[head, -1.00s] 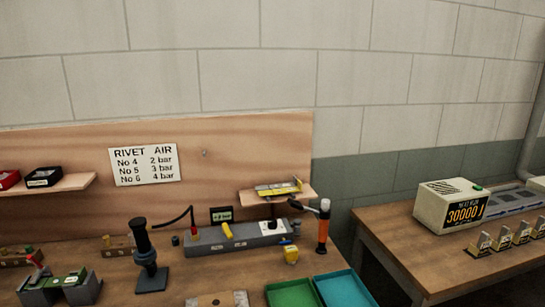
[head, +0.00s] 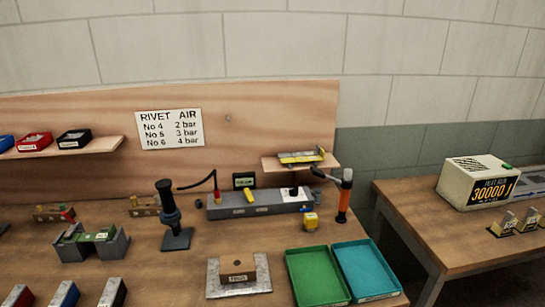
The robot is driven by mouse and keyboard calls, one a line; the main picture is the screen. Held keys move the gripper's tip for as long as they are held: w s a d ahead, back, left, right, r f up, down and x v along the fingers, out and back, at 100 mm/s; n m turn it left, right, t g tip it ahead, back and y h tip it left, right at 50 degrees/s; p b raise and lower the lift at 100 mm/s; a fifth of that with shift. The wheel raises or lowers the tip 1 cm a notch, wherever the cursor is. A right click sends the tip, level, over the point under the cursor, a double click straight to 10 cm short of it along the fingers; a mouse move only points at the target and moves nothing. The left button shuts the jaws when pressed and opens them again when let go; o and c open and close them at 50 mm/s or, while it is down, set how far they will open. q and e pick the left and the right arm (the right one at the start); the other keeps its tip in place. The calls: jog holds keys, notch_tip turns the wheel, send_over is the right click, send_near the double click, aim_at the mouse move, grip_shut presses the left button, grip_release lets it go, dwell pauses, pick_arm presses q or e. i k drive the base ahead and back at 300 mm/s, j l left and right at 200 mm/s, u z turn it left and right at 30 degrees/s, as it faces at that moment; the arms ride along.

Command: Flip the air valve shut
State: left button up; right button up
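A long grey air box (head: 275,208) lies at the back of the wooden bench. A small yellow lever (head: 249,196), which looks like the air valve handle, sits on it, tilted; I cannot tell for sure whether it stands open or shut. A red fitting (head: 216,196) with a dark hose is at the box's left end. A black knob on a white dial (head: 293,191) is toward its right end. A small dark gauge (head: 243,181) stands behind the box. Neither of my grippers is in view.
A black upright tool (head: 172,215) stands left of the box. An orange-handled tool (head: 344,196) and a yellow item (head: 311,221) are at its right. Green (head: 309,274) and teal (head: 359,267) trays and a metal plate (head: 262,284) lie in front. A shelf (head: 272,164) overhangs behind.

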aim_at(248, 195)
jog(key=j+u, duration=0.25)
jog(key=u, duration=0.25)
jog(key=j+u, duration=0.2)
jog(key=u, duration=0.3)
jog(key=j+u, duration=0.25)
jog(key=u, duration=0.25)
